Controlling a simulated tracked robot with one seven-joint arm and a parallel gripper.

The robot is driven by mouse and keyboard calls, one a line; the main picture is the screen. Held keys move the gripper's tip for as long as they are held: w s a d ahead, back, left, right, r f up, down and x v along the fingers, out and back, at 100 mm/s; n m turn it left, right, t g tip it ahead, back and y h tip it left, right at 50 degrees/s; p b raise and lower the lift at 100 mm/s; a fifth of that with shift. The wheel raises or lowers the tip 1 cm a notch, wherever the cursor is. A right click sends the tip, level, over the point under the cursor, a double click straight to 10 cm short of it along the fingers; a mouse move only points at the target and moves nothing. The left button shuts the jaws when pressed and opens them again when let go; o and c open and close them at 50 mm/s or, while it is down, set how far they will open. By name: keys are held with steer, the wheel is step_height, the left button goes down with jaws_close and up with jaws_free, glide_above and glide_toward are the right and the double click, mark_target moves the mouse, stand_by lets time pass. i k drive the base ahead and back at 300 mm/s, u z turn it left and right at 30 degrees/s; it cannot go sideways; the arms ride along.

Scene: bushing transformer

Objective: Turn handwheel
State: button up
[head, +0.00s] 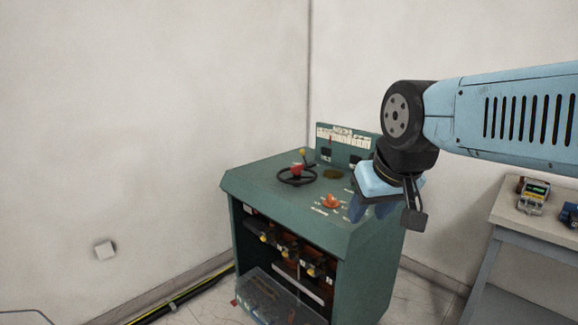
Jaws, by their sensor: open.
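The handwheel (297,176) is a black ring with a red centre. It lies flat on the sloped top of a green control cabinet (268,203), left of the middle of that top. My gripper (372,212) hangs from my blue arm over the right part of the cabinet top, to the right of the handwheel and apart from it. Its blue fingers point down and are open, with nothing seen between them. The fingertips are small in the picture, and their height above the top is hard to tell.
An orange knob (330,201) sits on the cabinet top between the handwheel and my gripper. A yellow-tipped lever (303,152) stands just behind the wheel. An upright panel (345,143) rises at the back. A table (528,222) with devices stands at right. White walls are close behind.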

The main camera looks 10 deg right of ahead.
mark_target(295, 170)
steer(key=z, duration=0.1)
steer(key=i, duration=0.95)
steer(key=u, duration=0.1)
